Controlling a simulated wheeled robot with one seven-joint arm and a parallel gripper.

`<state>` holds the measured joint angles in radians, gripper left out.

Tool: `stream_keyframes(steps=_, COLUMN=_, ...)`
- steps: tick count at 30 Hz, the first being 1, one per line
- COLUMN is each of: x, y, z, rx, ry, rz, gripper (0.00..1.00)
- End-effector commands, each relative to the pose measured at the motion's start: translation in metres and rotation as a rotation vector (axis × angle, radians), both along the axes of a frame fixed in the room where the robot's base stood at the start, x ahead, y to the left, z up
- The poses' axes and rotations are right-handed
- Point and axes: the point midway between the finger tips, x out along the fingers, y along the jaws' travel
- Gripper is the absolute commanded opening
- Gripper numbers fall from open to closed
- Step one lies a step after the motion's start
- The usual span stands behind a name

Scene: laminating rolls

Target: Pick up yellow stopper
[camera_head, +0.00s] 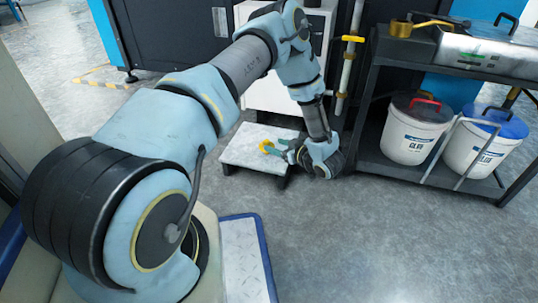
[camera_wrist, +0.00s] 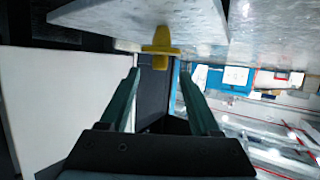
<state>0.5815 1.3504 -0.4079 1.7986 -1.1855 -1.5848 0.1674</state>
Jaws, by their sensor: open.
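The yellow stopper (camera_head: 266,147) shows on or just above the low white step (camera_head: 240,157) in the head view. In the wrist view the stopper (camera_wrist: 161,47) is upright in the picture, against the edge of the pale step surface (camera_wrist: 120,18). My gripper (camera_head: 279,150) is low over the step, with its fingers pointing left toward the stopper. In the wrist view my gripper (camera_wrist: 167,70) is open, its two fingers apart. The stopper lies just beyond the fingertips, in line with the gap between them. Nothing is held.
A dark metal rack (camera_head: 375,155) stands to the right of my gripper, with two white glue buckets (camera_head: 412,132) on its lower shelf. A white cabinet (camera_head: 272,96) stands behind the step. The grey floor (camera_head: 350,235) in front is clear.

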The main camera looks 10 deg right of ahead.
Motion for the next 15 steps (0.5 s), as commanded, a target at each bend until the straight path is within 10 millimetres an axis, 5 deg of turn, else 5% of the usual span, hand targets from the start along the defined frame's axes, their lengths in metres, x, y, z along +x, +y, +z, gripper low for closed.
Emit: stream_keyframes(steps=15, x=0.051, y=0.028, z=-0.024, rx=-0.001, ry=-0.001, rz=0.002, gripper=0.64)
